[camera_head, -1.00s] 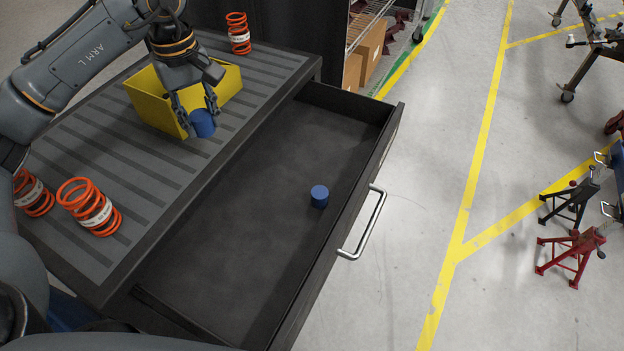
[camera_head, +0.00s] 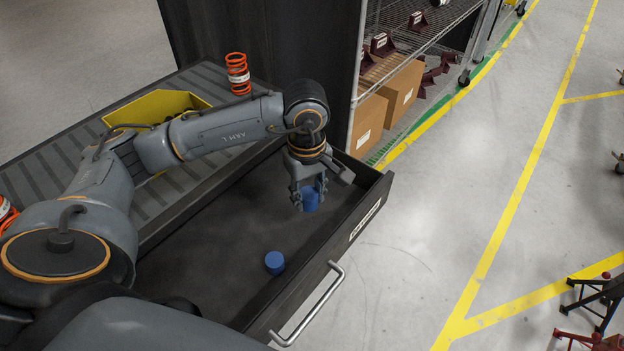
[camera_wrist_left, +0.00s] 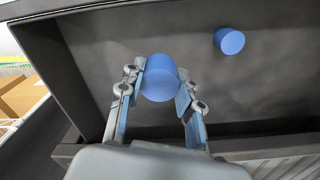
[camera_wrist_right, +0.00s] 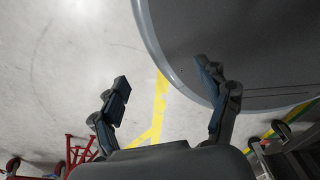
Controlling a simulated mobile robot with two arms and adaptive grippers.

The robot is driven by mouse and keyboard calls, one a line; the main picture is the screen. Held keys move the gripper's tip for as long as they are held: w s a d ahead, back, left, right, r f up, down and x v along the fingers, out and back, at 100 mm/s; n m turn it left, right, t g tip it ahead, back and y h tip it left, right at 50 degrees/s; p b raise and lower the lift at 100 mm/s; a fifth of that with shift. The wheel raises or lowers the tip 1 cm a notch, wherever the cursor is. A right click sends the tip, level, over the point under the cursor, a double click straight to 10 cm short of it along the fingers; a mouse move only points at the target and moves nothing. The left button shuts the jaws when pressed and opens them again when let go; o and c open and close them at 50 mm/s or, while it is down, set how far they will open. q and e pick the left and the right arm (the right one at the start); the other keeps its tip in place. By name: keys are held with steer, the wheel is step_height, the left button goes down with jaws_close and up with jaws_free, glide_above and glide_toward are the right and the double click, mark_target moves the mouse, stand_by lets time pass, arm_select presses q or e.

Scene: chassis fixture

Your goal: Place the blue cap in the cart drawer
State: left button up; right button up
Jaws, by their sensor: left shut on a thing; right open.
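My left gripper (camera_head: 309,196) is shut on a blue cap (camera_head: 311,201), over the far part of the open cart drawer (camera_head: 215,240). In the left wrist view the held blue cap (camera_wrist_left: 159,80) sits between the two fingers, above the drawer floor. I cannot tell how high it is. A second blue cap (camera_head: 275,262) lies on the drawer floor nearer to me; it also shows in the left wrist view (camera_wrist_left: 229,41).
A yellow bin (camera_head: 160,106) stands on the cart's ribbed top (camera_head: 40,172), partly behind my left arm. An orange spring (camera_head: 238,74) stands at the far edge. The drawer's front with its handle (camera_head: 308,306) is on the right. A shelf with cardboard boxes (camera_head: 400,90) stands beyond.

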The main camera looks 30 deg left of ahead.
mark_target(323, 206)
arm_select(q)
steer(key=w+f, duration=0.4)
steer(key=w+f+p, duration=0.1)
steer(key=w+f, duration=0.1)
steer(key=w, duration=0.1)
steer(key=shift+w+a+f, duration=0.1)
steer(key=shift+a, duration=0.2)
steer(key=shift+w+f, duration=0.4)
steer(key=shift+f, duration=0.15)
step_height(323, 206, down, 2)
steer(key=shift+f+p, duration=0.15)
steer(key=shift+p, duration=0.4)
steer(key=shift+a+f, duration=0.1)
steer(key=shift+f, duration=0.3)
arm_select(e)
steer(key=shift+w+d+r, duration=0.25)
steer(key=shift+w+r, duration=0.05)
steer(key=shift+r, duration=0.3)
steer(key=shift+w+d+r, duration=0.2)
steer(key=shift+w+r, duration=0.05)
steer(key=shift+r, duration=0.35)
arm_select(q)
steer(key=shift+f, duration=0.1)
steer(key=o, duration=0.7)
arm_select(e)
steer(key=shift+s+a+f, duration=0.1)
steer(key=shift+a+f, duration=0.05)
